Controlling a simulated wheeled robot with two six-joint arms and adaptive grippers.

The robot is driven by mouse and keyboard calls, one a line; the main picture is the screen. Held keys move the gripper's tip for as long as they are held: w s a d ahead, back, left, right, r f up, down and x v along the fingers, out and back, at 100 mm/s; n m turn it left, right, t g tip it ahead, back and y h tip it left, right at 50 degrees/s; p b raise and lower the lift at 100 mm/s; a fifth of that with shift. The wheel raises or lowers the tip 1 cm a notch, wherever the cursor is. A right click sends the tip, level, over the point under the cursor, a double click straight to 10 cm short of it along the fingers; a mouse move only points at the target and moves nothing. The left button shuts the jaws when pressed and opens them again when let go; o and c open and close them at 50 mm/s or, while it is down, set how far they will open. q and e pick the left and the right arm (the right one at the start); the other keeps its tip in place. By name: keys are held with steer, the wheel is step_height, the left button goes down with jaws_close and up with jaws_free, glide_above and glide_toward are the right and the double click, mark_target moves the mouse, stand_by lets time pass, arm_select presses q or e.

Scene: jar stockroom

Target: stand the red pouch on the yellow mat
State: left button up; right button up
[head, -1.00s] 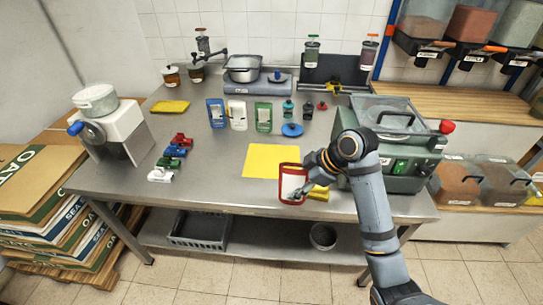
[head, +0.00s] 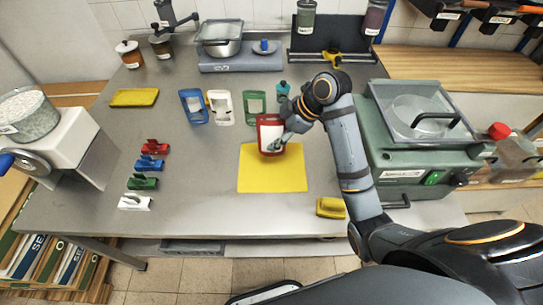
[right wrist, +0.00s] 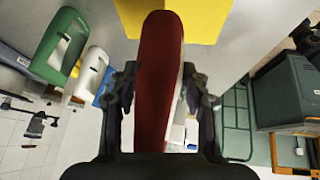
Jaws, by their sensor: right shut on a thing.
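The red pouch (head: 268,132), with a pale panel on its face, is upright in the head view over the back edge of the yellow mat (head: 272,178). My right gripper (head: 283,143) is shut on it from the right. In the right wrist view the pouch (right wrist: 158,80) fills the space between the two fingers (right wrist: 160,88), with the mat (right wrist: 205,18) at the top. I cannot tell whether the pouch's bottom touches the mat. The mat's front part is bare. My left gripper is out of view.
Blue (head: 194,107), white (head: 221,108) and green (head: 255,104) pouches stand behind the mat. A green machine (head: 425,150) is at the right and a yellow sponge (head: 331,208) at front right. Several coloured clips (head: 152,163) lie left; table between them and the mat is clear.

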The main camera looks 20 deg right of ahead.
step_height(320, 180, down, 4)
steer(key=shift+r, duration=0.1)
steer(key=shift+w+f, duration=0.25)
steer(key=shift+f, duration=0.45)
step_height(320, 180, down, 3)
steer(key=shift+f, duration=0.2)
steer(key=o, duration=1.5)
steer(key=shift+c, duration=0.2)
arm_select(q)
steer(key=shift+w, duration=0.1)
arm_select(e)
steer(key=shift+r, duration=0.1)
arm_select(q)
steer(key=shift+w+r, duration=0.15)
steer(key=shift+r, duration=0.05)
arm_select(e)
steer(key=v, duration=1.2)
